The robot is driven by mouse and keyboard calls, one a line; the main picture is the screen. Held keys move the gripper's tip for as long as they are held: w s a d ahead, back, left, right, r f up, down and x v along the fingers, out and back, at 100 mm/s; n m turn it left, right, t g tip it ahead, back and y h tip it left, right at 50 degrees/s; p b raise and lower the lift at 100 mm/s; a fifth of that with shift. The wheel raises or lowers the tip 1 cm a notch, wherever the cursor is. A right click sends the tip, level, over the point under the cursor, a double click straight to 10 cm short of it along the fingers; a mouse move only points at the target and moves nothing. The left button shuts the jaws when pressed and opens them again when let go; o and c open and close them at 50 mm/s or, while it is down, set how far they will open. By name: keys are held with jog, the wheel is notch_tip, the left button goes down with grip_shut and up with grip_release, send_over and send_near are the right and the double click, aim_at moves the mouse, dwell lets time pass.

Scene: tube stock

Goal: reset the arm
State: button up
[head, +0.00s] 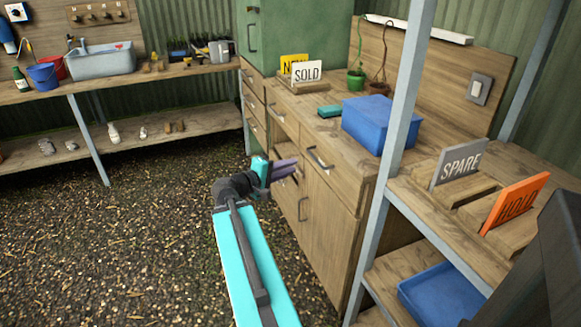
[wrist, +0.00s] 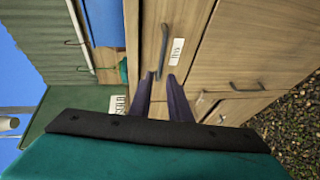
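My gripper (head: 298,165) is in front of the wooden cabinet (head: 335,225) in the head view, with my arm reaching up from the bottom edge. In the wrist view its two dark purple fingers (wrist: 159,80) stand apart, with a visible gap between them. A dark bar handle (wrist: 164,45) on a wooden front lies just past the fingertips, its near end showing in line with the gap. I cannot tell whether the fingers touch it. Nothing is seen held. A white label (wrist: 177,51) is beside the handle.
The cabinet top holds a blue box (head: 380,122), a teal item (head: 330,111), plants and SOLD (head: 307,73) and NEW signs. A shelf unit at right holds SPARE (head: 459,162) and orange signs, with a blue tray (head: 440,295) below. Gravel floor (head: 110,245) at left is clear.

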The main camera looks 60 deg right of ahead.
jog(key=shift+d+f, duration=0.1)
jog(key=shift+d, duration=0.1)
jog(key=x, duration=1.1)
jog(key=shift+f+b, duration=0.15)
jog(key=shift+b, duration=0.15)
jog(key=shift+d, duration=0.1)
dwell(0.3)
